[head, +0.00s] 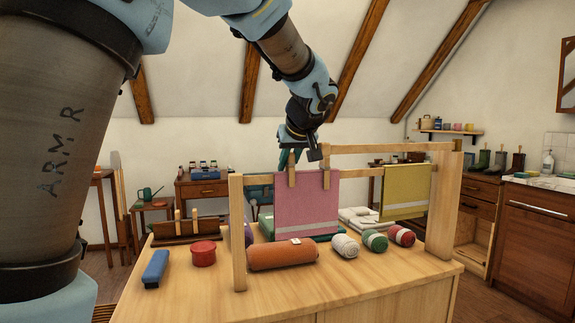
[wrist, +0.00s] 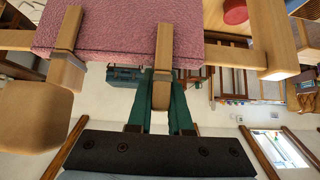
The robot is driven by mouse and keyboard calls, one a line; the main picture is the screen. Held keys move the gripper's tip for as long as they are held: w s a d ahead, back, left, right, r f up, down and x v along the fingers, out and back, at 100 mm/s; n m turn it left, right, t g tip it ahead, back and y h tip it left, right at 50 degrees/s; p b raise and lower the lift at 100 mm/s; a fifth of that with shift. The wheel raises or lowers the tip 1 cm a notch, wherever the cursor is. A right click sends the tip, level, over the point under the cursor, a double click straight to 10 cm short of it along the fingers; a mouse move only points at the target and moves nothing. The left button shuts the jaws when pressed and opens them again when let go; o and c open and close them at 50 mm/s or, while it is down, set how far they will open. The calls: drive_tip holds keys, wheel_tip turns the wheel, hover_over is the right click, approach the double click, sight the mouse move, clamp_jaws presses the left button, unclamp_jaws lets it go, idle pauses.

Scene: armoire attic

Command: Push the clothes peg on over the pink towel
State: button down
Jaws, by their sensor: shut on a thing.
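The pink towel (head: 306,208) hangs over the front rail of a wooden rack (head: 239,225); it also shows in the wrist view (wrist: 120,30). A wooden clothes peg (head: 291,178) stands upright at the towel's left top part, its legs reaching down over the cloth. My gripper (head: 291,156) is above it, and its teal fingers (wrist: 162,100) are shut on this peg's top end, seen in the wrist view (wrist: 163,55). A second peg (head: 326,179) sits on the towel's right top part, apart from my gripper. How deep the held peg sits is hard to tell.
A yellow towel (head: 405,191) hangs farther right on the rack. Rolled towels, orange (head: 283,254), white, green and red, lie on the table (head: 340,285). A red tin (head: 203,253) and blue brush (head: 155,268) stand left. The table's front is clear.

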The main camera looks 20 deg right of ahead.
drive_tip(key=shift+f+b, duration=0.5)
drive_tip(key=shift+f, duration=0.05)
drive_tip(key=c, duration=0.8)
unclamp_jaws()
drive_tip(key=shift+o, duration=0.2)
drive_tip(key=b+v, duration=0.1)
drive_tip(key=v, duration=1)
drive_tip(key=shift+w, duration=0.1)
